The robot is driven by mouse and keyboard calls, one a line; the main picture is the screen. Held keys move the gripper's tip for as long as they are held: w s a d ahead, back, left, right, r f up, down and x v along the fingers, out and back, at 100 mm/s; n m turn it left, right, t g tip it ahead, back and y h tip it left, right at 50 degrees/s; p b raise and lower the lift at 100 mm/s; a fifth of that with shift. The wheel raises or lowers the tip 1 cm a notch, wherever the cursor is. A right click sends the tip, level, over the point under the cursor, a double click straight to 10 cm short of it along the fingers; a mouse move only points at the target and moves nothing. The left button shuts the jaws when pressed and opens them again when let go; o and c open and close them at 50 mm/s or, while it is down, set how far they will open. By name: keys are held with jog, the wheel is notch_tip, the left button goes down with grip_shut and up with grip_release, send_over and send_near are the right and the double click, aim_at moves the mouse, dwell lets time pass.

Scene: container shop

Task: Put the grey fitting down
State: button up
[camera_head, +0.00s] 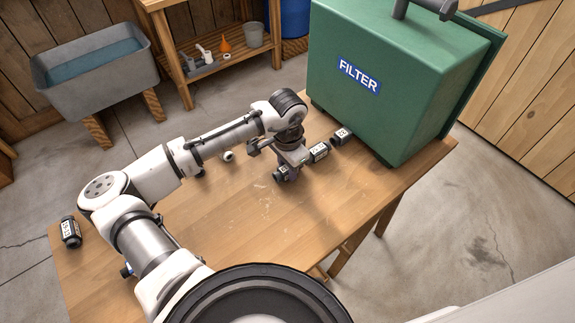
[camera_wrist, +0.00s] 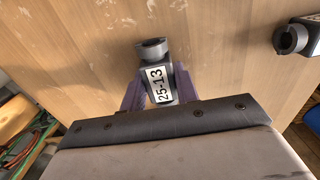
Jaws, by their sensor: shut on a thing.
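My gripper (camera_head: 289,171) is over the right part of the wooden table, beside the green filter box. In the wrist view its purple fingers (camera_wrist: 159,92) are shut on either side of a grey fitting (camera_wrist: 152,50) with a white label reading 25-13. The fitting also shows in the head view (camera_head: 280,175), low at the tabletop and partly hidden by the gripper. I cannot tell whether it touches the wood. Its ring-like open end points away from the wrist.
The table (camera_head: 235,220) has bare wood left of and in front of the gripper. Two labelled fittings, a nearer one (camera_head: 319,152) and a farther one (camera_head: 341,136), lie by the green filter box (camera_head: 355,85). Another fitting (camera_head: 71,232) stands at the left edge.

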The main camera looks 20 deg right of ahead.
jog(key=shift+f, duration=0.15)
jog(key=o, duration=1)
notch_tip(320, 180, up, 12)
jog(key=shift+r+b, duration=0.2)
jog(key=shift+b, duration=0.6)
